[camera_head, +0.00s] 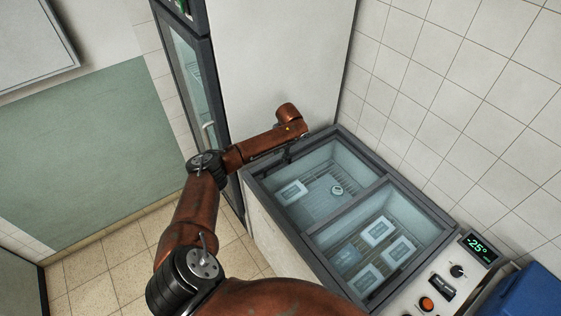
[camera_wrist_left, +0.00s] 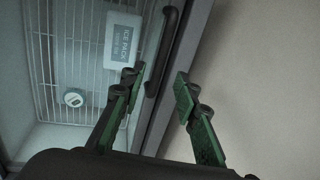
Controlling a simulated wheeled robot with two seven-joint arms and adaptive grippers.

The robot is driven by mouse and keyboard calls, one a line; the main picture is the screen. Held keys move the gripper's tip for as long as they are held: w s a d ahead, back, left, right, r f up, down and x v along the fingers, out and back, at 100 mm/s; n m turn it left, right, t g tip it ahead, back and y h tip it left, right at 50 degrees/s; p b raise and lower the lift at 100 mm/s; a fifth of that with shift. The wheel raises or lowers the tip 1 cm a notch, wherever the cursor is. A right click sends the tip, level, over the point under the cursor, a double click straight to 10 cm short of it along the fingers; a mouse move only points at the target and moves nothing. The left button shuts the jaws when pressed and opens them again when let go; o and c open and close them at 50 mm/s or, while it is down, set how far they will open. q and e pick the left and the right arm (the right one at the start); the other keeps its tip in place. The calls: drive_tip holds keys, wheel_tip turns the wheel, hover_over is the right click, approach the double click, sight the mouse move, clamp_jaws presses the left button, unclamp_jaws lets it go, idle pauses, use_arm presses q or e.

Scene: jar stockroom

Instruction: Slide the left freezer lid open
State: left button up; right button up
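The chest freezer (camera_head: 285,222) stands against the tiled wall with a dark grey frame. Its left lid (camera_head: 312,210) is a clear pane over the far compartment and looks closed. In the left wrist view the dark bar handle (camera_wrist_left: 165,50) runs along the lid's edge. My left gripper (camera_wrist_left: 158,84) is open, with its green-padded fingers apart and the handle just beyond and between the tips; I cannot tell if they touch it. In the head view my left arm reaches over the freezer's far left corner and mostly hides the gripper. My right gripper is not in view.
An ice pack (camera_wrist_left: 122,38) and a small round thing (camera_wrist_left: 74,98) lie under the glass. The right lid (camera_head: 372,245) covers several white packs. A control panel (camera_head: 440,287) reads -25°. A tall glass-door cabinet (camera_head: 190,85) stands close at left, and a blue bin (camera_head: 530,295) at right.

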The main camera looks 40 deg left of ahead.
sight(279, 162)
use_arm(q)
drive_tip(key=f, duration=0.2)
drive_tip(key=a+f, duration=0.1)
drive_tip(key=f, duration=0.2)
drive_tip(key=shift+w+f, duration=0.1)
drive_tip(key=shift+f, duration=0.15)
drive_tip(key=shift+c, duration=0.4)
clamp_jaws()
